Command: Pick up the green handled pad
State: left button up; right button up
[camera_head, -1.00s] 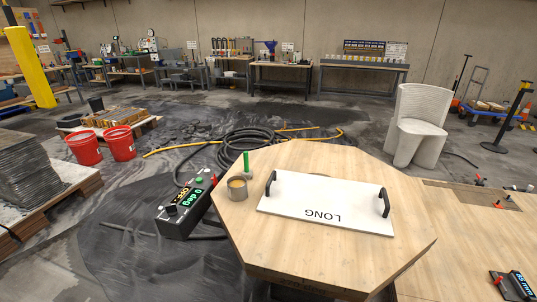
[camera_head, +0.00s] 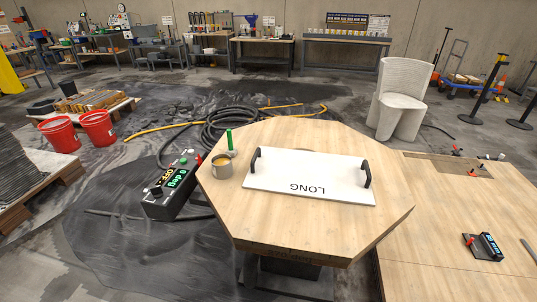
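The green handled pad stands on the wooden octagonal table (camera_head: 300,228) near its far left edge. Its upright green handle (camera_head: 229,139) shows clearly, and a small pale base shows at its foot, partly behind the metal cup. The metal cup (camera_head: 221,170) with tan contents stands just in front of the pad. A white board (camera_head: 308,176) marked LONG, with two black handles, lies flat to the right of the pad. Neither of my grippers is in view.
A black control box (camera_head: 170,188) with a green display is left of the table. A wooden workbench (camera_head: 455,220) adjoins at right, bearing a black device (camera_head: 484,246). Red buckets (camera_head: 97,128), coiled black hose (camera_head: 232,124) and a white chair (camera_head: 401,100) stand beyond.

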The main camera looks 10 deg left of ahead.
aim_at(232, 151)
jog(key=i+j, duration=0.15)
jog(key=j, duration=0.25)
jog(key=i+j+z, duration=0.3)
jog(key=j, duration=0.7)
jog(key=i+j+z, duration=0.1)
jog(key=j+z, duration=0.2)
jog(key=j, duration=0.7)
jog(key=j+z, duration=0.3)
jog(key=j, duration=0.8)
jog(key=i, duration=0.05)
